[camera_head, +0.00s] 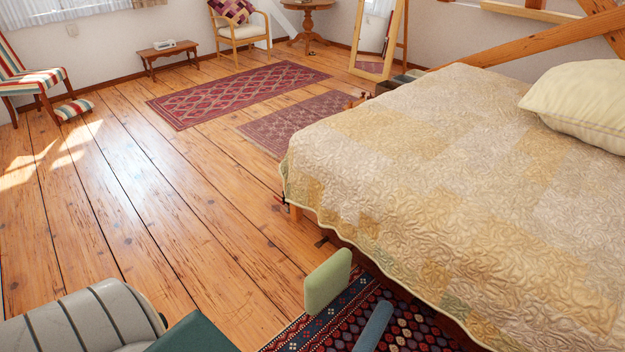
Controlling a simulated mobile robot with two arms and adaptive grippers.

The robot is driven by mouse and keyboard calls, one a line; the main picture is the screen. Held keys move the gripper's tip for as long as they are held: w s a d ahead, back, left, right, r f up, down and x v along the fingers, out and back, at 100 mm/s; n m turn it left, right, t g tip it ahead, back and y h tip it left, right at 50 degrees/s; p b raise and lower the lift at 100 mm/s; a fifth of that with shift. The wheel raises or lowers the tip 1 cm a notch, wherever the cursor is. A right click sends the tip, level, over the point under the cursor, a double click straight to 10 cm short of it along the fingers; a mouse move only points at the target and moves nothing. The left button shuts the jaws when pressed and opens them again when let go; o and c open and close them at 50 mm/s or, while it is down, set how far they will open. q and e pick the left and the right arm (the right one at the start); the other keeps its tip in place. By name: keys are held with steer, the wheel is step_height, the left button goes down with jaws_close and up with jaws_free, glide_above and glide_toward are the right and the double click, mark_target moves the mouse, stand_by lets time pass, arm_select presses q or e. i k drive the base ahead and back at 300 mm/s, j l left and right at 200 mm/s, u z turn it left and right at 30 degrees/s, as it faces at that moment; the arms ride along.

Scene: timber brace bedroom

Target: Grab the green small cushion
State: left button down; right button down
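A small pale green block with rounded corners (328,282), which looks like the green cushion, stands upright beside the near left side of the bed. It is at the edge of the patterned rug, and nothing is seen holding it. Whether it touches the bed cannot be told. I cannot make out either of my grippers in this view.
The quilted bed (440,180) with a cream pillow (585,100) fills the right. A dark patterned rug (330,330) lies below it, under a blue-grey bar (374,327). A grey ribbed shape (85,320) and dark green panel (195,335) fill the bottom left. Wooden floor (150,200) is clear.

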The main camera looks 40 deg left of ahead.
mark_target(331, 277)
steer(key=u, duration=1.05)
